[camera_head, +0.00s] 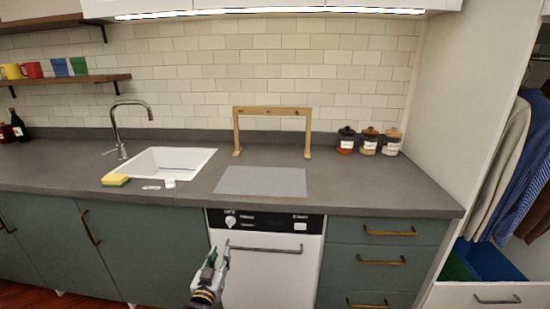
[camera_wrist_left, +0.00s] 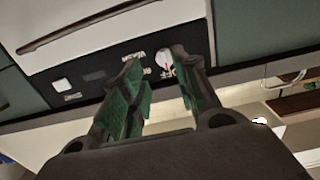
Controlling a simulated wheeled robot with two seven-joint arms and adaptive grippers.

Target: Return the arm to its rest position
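My left gripper (camera_head: 214,262) is in front of the white dishwasher (camera_head: 262,277), near the left end of its black control panel (camera_head: 265,222). In the left wrist view, its two green-padded fingers (camera_wrist_left: 160,85) are apart with nothing between them. The control panel with a round white dial (camera_wrist_left: 164,58) shows beyond the fingertips. My right gripper is in neither view.
The grey counter (camera_head: 330,190) carries a white sink (camera_head: 180,160), a yellow sponge (camera_head: 115,180), a grey mat (camera_head: 262,181), a wooden frame (camera_head: 272,111) and several jars. Green drawers (camera_head: 385,255) stand right of the dishwasher. An open wardrobe with hanging clothes (camera_head: 515,165) is at the far right.

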